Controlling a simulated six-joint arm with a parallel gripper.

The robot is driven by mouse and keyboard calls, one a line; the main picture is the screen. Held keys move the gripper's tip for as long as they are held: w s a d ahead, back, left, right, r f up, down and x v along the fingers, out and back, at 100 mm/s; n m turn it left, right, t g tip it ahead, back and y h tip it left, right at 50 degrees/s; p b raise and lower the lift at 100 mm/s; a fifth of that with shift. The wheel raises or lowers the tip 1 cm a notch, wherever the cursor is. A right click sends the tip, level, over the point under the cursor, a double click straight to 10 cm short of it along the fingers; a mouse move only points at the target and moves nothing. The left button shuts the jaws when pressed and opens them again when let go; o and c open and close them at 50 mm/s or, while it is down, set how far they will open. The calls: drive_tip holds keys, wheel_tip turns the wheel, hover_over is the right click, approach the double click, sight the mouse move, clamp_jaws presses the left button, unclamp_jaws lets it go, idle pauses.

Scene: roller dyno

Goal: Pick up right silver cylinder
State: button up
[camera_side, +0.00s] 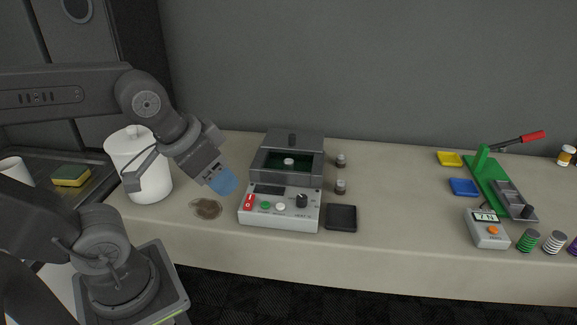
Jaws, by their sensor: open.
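My gripper (222,181) is tilted down over the left part of the bench, above a brown stain and left of the grey machine. A blue rounded piece shows at its tip; I cannot tell whether it is part of the fingers. The jaws are open. Two small cylinders with dark sides and paler tops stand right of the machine: a back one (341,160) and a front one (341,187). A small silvery round piece (288,162) sits inside the machine's open chamber. Which of these is the right silver cylinder is unclear. My gripper is apart from all of them.
The grey machine (278,214) with buttons and a knob stands mid-bench, a black tray (341,218) beside it. A green press (490,172) and a meter (487,229) stand right. The bench between is clear.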

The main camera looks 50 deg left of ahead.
drive_tip(key=shift+c, duration=0.4)
drive_tip(key=m+g+y, duration=0.5)
drive_tip(key=m, duration=1.5)
hover_over(289, 161)
drive_tip(key=d, duration=0.5)
wheel_tip(289, 161, down, 4)
drive_tip(key=f, duration=0.1)
drive_tip(key=shift+h, duration=0.3)
drive_tip(key=x, duration=0.7)
drive_tip(key=shift+s+a+f, duration=0.2)
drive_tip(key=shift+f, duration=0.1)
drive_tip(key=shift+x, duration=2.6)
drive_tip(key=shift+s+a+r, duration=0.1)
drive_tip(key=c, duration=0.7)
